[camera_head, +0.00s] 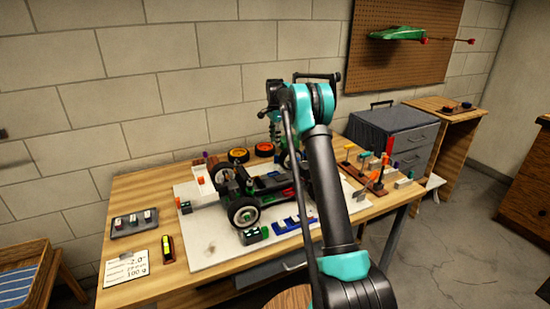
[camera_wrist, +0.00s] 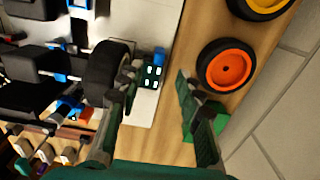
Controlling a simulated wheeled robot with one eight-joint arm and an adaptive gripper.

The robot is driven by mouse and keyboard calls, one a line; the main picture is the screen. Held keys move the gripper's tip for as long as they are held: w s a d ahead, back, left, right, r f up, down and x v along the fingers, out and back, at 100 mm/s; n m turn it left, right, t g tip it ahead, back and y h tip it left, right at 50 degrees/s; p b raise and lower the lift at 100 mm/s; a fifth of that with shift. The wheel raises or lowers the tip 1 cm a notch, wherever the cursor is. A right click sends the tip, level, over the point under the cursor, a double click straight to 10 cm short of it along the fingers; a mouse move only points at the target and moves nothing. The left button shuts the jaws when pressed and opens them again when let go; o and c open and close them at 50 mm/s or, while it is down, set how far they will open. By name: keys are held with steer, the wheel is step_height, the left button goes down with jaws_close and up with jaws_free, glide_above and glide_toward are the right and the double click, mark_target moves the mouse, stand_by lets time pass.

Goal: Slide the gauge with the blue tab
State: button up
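A small dark gauge block (camera_wrist: 152,78) with white squares on its face carries a blue tab (camera_wrist: 158,56). It stands on the edge of the white board, beside a black car tyre (camera_wrist: 108,72), in the wrist view. My gripper (camera_wrist: 157,84) has its two fingers apart, with the gauge showing in the gap between them. I cannot tell whether either finger touches it. In the head view my gripper (camera_head: 277,145) is over the far side of the board, behind the car (camera_head: 262,188). I cannot make out this gauge there.
Loose wheels with orange (camera_wrist: 230,66) and yellow rims lie near the wall, and a green block (camera_wrist: 207,118) is beside one finger. A tool rack (camera_head: 362,190) is at the right.

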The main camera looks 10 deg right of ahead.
mark_target(275, 156)
step_height(275, 156, down, 10)
steer(key=shift+r, duration=0.1)
stand_by(0.4)
jaws_close()
